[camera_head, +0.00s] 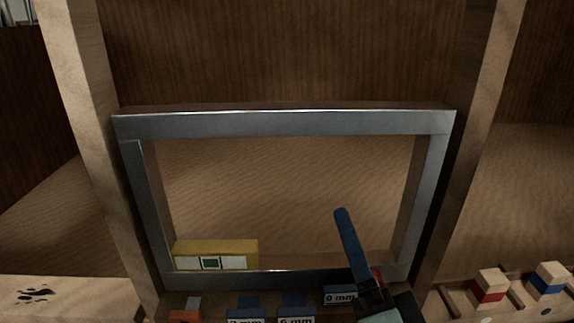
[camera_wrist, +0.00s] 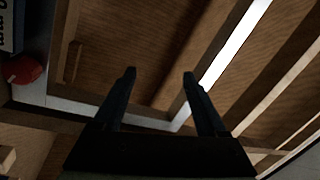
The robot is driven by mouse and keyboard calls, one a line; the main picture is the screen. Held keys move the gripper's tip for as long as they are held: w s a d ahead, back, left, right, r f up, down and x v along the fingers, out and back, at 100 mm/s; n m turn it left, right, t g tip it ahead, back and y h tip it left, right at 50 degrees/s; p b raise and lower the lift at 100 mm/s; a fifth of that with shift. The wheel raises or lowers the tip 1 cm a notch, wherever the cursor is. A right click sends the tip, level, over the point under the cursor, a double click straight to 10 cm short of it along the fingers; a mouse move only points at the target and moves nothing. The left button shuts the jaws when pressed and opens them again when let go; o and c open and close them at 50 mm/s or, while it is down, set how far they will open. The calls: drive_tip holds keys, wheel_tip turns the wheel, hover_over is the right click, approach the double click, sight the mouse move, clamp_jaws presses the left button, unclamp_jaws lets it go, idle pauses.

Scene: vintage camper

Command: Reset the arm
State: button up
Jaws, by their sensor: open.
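My gripper (camera_wrist: 159,76) shows in the wrist view with two dark fingers spread apart. It is open, with nothing visible between the fingertips. Behind the fingers in the picture are a grey metal frame and brown wood-grain panels. In the head view a long blue piece (camera_head: 350,240) rises at the lower right in front of the frame's bottom bar, with dark and teal parts below it. I cannot tell whether it is part of my arm.
The grey metal frame (camera_head: 285,122) stands between wooden posts. A yellow box (camera_head: 215,248) sits at its lower left. Several blue pieces with millimetre labels line the bottom edge. Red (camera_head: 488,287) and blue (camera_head: 548,278) banded blocks sit at right. A red round thing (camera_wrist: 25,70) shows in the wrist view.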

drive_tip(key=s+a+r+n+t+h, duration=0.1)
drive_tip(key=s+a+r+n+t, duration=0.1)
drive_tip(key=r, duration=0.8)
drive_tip(key=s+a+r+n+t+h+p, duration=0.1)
drive_tip(key=s+a+r+n+t, duration=0.2)
drive_tip(key=r+n, duration=0.3)
drive_tip(key=s+a+r+n+t, duration=0.2)
drive_tip(key=s+a+r+n, duration=0.1)
drive_tip(key=r, duration=1.2)
drive_tip(key=shift+a+r+n+h, duration=0.15)
drive_tip(key=shift+a+n+h, duration=0.25)
drive_tip(key=shift+s, duration=0.1)
